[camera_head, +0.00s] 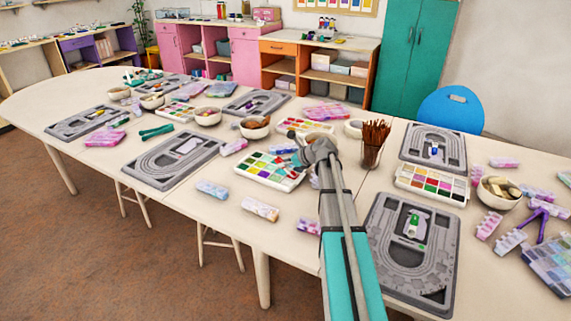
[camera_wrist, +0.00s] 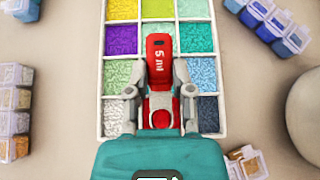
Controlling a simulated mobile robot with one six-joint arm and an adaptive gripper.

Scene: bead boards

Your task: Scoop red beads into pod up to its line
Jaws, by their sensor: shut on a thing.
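My gripper (camera_wrist: 160,100) is shut on a red scoop (camera_wrist: 159,58) marked 5 ml, which points away from the wrist over a white bead tray (camera_wrist: 131,40). In the head view, my gripper (camera_head: 297,160) is at the right side of this tray (camera_head: 245,175). The tray cells show yellow, purple, teal, green and blue beads.
Another bead tray (camera_head: 433,184) lies to the right, with a glass of brown sticks (camera_head: 372,150) behind it. Bowls, lidded bead boxes and several grey boards crowd the table. Bead boxes (camera_wrist: 15,120) flank the tray in the wrist view. Bare tabletop lies at the front edge.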

